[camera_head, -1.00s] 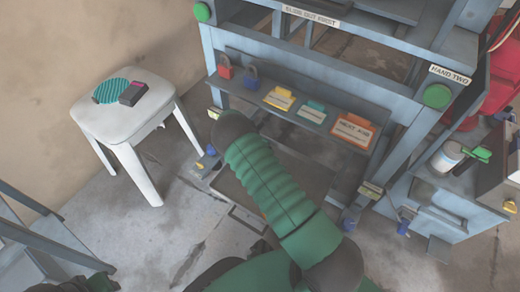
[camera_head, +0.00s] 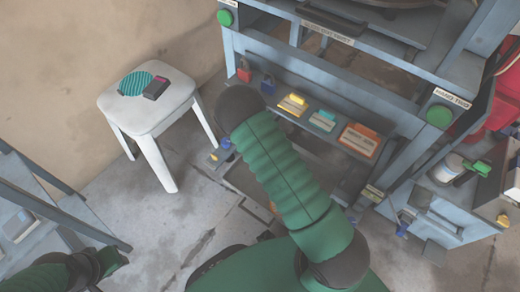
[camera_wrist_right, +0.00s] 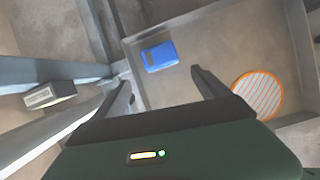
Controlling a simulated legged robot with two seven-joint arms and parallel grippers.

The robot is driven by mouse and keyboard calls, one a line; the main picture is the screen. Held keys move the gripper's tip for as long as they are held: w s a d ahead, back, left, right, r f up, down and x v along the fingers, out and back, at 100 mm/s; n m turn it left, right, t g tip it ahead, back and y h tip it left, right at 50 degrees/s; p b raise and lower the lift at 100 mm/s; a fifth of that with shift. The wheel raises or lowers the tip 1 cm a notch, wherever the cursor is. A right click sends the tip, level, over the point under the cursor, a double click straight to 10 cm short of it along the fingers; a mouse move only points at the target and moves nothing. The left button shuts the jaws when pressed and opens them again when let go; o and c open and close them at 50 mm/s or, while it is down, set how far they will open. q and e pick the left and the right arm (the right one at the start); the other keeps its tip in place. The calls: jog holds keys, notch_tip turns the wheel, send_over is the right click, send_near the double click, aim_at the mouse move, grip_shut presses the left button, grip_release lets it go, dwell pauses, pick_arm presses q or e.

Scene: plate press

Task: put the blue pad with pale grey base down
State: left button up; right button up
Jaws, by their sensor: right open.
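The blue pad (camera_wrist_right: 160,56) lies flat on the brown-grey floor of a shallow tray (camera_wrist_right: 222,35) in the right wrist view. A thin pale edge shows at its left side; the rest of its base is hidden. My right gripper (camera_wrist_right: 163,92) is open, its two dark fingers apart with nothing between them. The pad is just beyond the fingertips, not gripped. In the head view my right forearm hides the right gripper, and I cannot make out the pad. My left gripper (camera_head: 112,262) is at the lower left; its jaws are too small and dark to read.
An orange-rimmed striped disc (camera_wrist_right: 258,95) lies in the tray right of the fingers. A white stool (camera_head: 150,112) holds a teal striped disc (camera_head: 135,83) and a dark block (camera_head: 156,88). The press shelf (camera_head: 318,122) carries padlocks and coloured cards. A green button (camera_head: 439,116) is on the right post.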

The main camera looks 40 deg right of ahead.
jog(key=s+a+r+m+t+y, duration=0.1)
jog(key=s+a+r+m+y, duration=0.3)
jog(key=s+a+r+m, duration=1.3)
jog(key=a+r+m, duration=0.1)
jog(key=a+m, duration=0.1)
jog(key=a, duration=0.1)
jog(key=shift+s+a+r+m, duration=0.15)
jog(key=shift+s+r+m, duration=0.15)
jog(key=shift+m, duration=0.1)
